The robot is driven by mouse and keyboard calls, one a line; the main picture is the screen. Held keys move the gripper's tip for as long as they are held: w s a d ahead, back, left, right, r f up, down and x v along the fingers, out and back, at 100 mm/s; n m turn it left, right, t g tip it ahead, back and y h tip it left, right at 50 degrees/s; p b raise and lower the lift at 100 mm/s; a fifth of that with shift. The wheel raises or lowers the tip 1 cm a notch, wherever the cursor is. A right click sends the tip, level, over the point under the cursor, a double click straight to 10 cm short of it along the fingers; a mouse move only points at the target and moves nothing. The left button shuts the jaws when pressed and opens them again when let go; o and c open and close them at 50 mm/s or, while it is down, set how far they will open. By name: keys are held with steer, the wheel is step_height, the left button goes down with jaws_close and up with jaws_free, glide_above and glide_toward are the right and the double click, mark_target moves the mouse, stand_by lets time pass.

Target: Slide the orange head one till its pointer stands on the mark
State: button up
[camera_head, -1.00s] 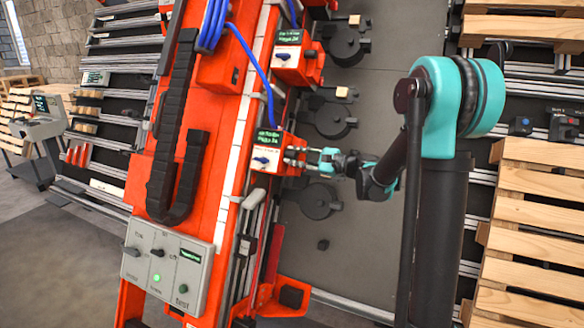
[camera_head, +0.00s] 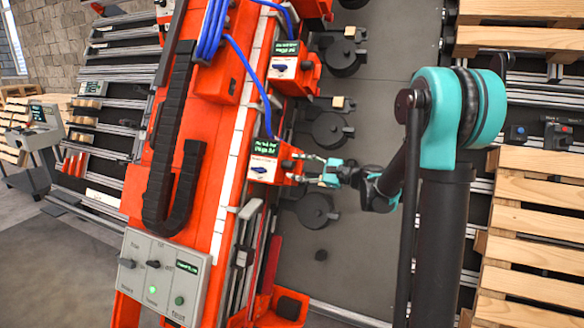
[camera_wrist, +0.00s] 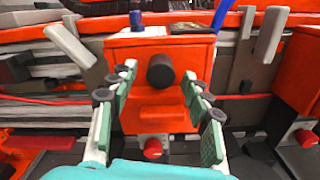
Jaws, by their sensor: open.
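An orange head (camera_head: 266,168) with a small green-lit screen and a blue lever sits on the long orange gantry beam (camera_head: 206,190). The screen text is too small to read, so I cannot tell its number. My gripper (camera_head: 304,166) is at the head's right side, open. In the wrist view the head (camera_wrist: 150,110) fills the middle. Its round black knob (camera_wrist: 160,72) shows between the two spread fingers of my gripper (camera_wrist: 157,98); neither finger clearly touches it. A white scale strip (camera_head: 232,165) runs along the beam. I cannot make out the pointer or mark.
A second orange head (camera_head: 293,70) stands farther up the beam, with blue cables above it. Dark round discs (camera_head: 314,210) lie to the right on the grey floor plate. A grey control box (camera_head: 155,275) is at the near end. Wooden pallets (camera_head: 530,220) stand at the right.

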steer(key=v, duration=0.9)
steer(key=shift+s+d, duration=0.15)
steer(key=shift+d, duration=0.2)
steer(key=s+f+n+g+h, duration=0.2)
steer(key=s+f+n+h, duration=0.4)
steer(key=s+f, duration=0.7)
steer(key=s+d+f+n+h, duration=0.6)
steer(key=s+d+f+h, duration=0.5)
steer(key=s+d, duration=0.2)
steer(key=shift+s+d+f+n, duration=0.3)
steer(key=shift+s+d+f, duration=0.1)
steer(key=shift+s, duration=0.45)
steer(key=shift+c, duration=0.5)
